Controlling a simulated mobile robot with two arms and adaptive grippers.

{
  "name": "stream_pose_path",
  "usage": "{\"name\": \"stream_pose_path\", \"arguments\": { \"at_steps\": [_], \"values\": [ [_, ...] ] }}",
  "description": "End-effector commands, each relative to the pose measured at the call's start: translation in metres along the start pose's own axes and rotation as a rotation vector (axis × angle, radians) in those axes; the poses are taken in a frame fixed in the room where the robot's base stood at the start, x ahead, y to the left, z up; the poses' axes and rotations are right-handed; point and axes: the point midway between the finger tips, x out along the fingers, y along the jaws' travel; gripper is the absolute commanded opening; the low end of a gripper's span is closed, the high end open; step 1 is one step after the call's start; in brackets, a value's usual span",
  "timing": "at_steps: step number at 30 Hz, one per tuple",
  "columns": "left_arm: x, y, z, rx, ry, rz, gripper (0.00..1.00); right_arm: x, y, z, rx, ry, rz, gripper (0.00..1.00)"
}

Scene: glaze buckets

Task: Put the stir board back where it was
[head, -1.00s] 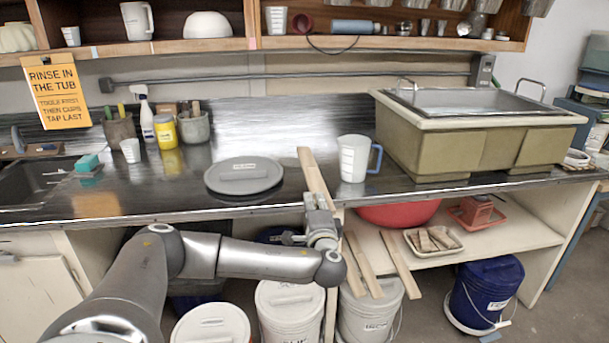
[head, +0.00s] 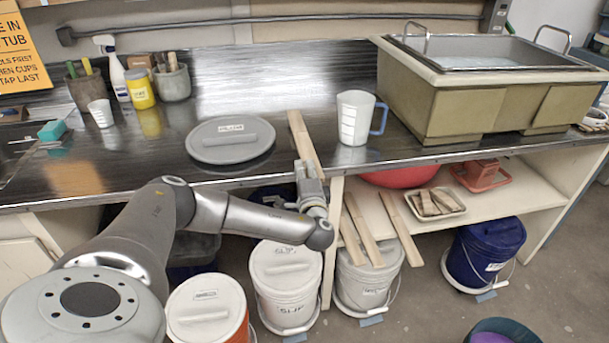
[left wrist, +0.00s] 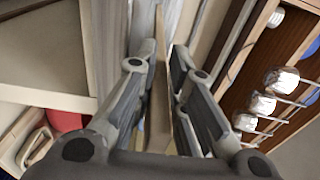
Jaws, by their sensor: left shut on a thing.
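A long, thin wooden stir board (head: 301,134) is held in my left gripper (head: 308,173) at the counter's front edge. Its upper part shows against the counter top, between the grey lid and the measuring jug. I cannot tell whether it touches the counter. In the left wrist view the board (left wrist: 159,112) runs edge-on between the two fingers of the left gripper (left wrist: 166,75), which are closed on it. My right gripper is out of view.
On the counter are a grey lid (head: 231,152), a measuring jug (head: 354,120) and a large tub (head: 450,105). Below stand a SLIP bucket (head: 287,290), a white bucket (head: 367,290) and a blue bucket (head: 484,252). A scrap tray (head: 452,211) sits on the shelf.

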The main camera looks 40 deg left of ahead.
Motion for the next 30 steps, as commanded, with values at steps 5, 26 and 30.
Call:
{"name": "stream_pose_path", "arguments": {
  "at_steps": [5, 26, 30],
  "values": [
    [0.0, 0.022, 0.0, 0.001, -0.001, -0.001, 0.0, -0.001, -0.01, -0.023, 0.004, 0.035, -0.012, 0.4],
    [-0.001, 0.027, 0.0, 0.0, 0.0, 0.001, 0.34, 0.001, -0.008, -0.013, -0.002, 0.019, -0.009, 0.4],
    [-0.001, 0.027, 0.0, 0.0, 0.0, 0.001, 0.34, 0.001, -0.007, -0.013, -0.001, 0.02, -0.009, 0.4]
  ]
}}
